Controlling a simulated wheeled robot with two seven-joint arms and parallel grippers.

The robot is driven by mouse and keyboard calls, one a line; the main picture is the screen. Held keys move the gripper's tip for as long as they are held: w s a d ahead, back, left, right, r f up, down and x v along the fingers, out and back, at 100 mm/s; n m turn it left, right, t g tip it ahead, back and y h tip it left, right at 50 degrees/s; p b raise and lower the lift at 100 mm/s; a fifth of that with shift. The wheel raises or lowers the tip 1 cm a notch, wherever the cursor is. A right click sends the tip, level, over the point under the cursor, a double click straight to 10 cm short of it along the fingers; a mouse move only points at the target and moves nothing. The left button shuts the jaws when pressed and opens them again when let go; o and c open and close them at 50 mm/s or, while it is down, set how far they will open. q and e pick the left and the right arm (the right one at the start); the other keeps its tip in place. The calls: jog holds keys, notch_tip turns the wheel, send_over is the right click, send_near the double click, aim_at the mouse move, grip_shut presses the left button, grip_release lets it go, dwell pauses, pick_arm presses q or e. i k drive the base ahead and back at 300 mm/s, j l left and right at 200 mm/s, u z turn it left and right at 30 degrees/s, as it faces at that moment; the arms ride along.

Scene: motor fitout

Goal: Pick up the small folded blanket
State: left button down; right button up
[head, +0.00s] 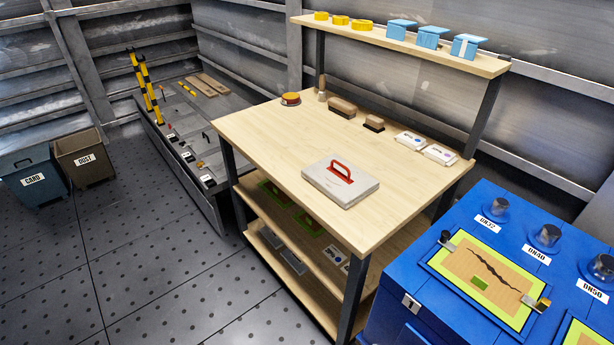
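I cannot make out anything that is clearly a small folded blanket. A flat light-grey slab (341,184) with a red handle on top lies on the wooden workbench (270,135), near its front right. Two white labelled packs, a left one (411,141) and a right one (438,154), lie at the bench's right rear. What they contain cannot be told. Neither of my grippers is in the head view.
Brushes (342,107) and a red-yellow round item (290,99) stand along the bench's back. A raised shelf (400,44) holds yellow rings and blue boxes. A blue cabinet (400,318) stands right. Bins (84,158) stand left; the floor between is clear.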

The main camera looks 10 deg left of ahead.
aim_at(345, 184)
jog(key=i+j+z, duration=0.25)
jog(key=i+j, duration=0.15)
jog(key=j, duration=0.25)
jog(key=i+j+z, duration=0.25)
jog(key=j, duration=0.45)
jog(key=i+j+z, duration=0.1)
jog(key=i+j, duration=0.15)
jog(key=i+j+z, duration=0.15)
jog(key=j, duration=0.35)
jog(key=i+j+z, duration=0.1)
jog(key=j, duration=0.3)
jog(key=i+j+z, duration=0.15)
jog(key=j, duration=0.25)
